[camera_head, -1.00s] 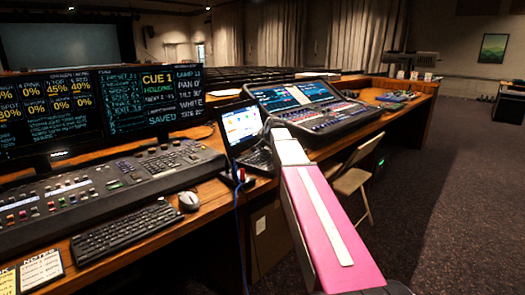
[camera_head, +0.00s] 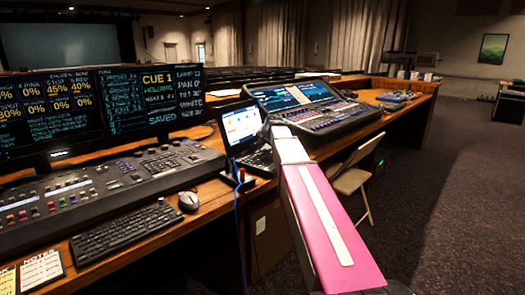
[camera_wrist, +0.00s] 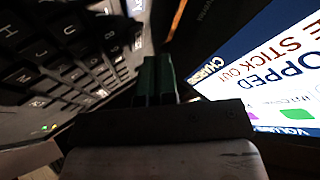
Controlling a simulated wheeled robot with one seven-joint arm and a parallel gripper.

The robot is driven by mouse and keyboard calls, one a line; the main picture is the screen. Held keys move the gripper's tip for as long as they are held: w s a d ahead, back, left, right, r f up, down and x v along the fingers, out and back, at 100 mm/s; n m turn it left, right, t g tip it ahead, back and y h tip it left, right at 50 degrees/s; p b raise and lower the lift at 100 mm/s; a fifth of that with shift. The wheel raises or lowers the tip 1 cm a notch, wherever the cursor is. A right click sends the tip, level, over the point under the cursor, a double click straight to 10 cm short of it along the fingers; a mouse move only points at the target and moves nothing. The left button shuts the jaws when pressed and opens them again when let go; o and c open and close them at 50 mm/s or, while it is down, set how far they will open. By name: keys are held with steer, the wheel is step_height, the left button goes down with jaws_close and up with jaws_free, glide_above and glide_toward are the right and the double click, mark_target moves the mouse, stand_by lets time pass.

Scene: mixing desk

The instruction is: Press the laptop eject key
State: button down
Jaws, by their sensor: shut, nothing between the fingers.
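The laptop stands open on the desk in the head view, with its lit screen (camera_head: 241,125) and dark keyboard (camera_head: 258,158) partly covered by my arm. In the wrist view the keyboard (camera_wrist: 70,60) fills the left side, with its letter keys tilted. The laptop screen (camera_wrist: 265,65) is at the right, with large text on blue and white. My gripper (camera_wrist: 157,65) is in the middle, its green fingers together and empty, between keyboard and screen. The eject key cannot be made out. Whether the fingertips touch a key cannot be told.
A mixing console (camera_head: 315,112) stands right of the laptop. A red-topped item (camera_head: 241,174) with a blue cable sits at the laptop's near edge. A mouse (camera_head: 189,201), a separate keyboard (camera_head: 127,230) and a lighting desk (camera_head: 105,185) lie left. A folding chair (camera_head: 352,180) stands below.

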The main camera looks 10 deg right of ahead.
mark_target(264, 149)
steer(key=shift+r, duration=0.15)
steer(key=shift+r, duration=2.4)
